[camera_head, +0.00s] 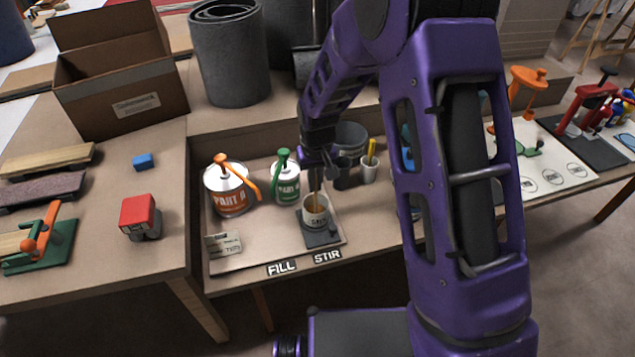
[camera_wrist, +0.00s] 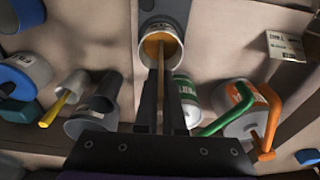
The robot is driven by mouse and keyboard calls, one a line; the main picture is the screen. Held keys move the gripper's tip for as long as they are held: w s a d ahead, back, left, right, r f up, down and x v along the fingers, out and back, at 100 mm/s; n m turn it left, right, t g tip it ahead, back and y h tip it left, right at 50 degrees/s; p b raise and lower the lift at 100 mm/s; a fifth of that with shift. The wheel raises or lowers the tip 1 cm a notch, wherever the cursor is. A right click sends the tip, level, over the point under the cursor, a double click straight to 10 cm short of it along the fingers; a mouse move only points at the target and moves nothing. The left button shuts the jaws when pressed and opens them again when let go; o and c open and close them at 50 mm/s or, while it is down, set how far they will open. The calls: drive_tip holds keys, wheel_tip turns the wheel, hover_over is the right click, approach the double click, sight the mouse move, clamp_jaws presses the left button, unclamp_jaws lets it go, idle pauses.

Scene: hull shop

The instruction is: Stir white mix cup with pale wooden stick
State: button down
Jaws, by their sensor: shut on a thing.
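The white mix cup (camera_head: 316,211) stands on a dark square pad (camera_head: 320,238) behind the STIR label. It holds an amber-brown mix and also shows at the top of the wrist view (camera_wrist: 148,32). My gripper (camera_head: 315,168) is above the cup, shut on the pale wooden stick (camera_wrist: 160,75). The stick runs down from the fingers and its lower end is inside the cup, in or at the mix. How deep the tip goes is hidden. My gripper also shows in the wrist view (camera_wrist: 160,115).
The PART A can (camera_head: 228,198) with an orange pump and the PART B can (camera_head: 286,188) with a green pump stand left of the cup. Dark cups (camera_head: 343,172) and a white cup with a yellow stick (camera_head: 369,172) stand behind right. A card (camera_head: 224,246) lies at front left.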

drive_tip(key=shift+r, duration=0.15)
drive_tip(key=shift+r+p, duration=2.3)
drive_tip(key=shift+r, duration=1.1)
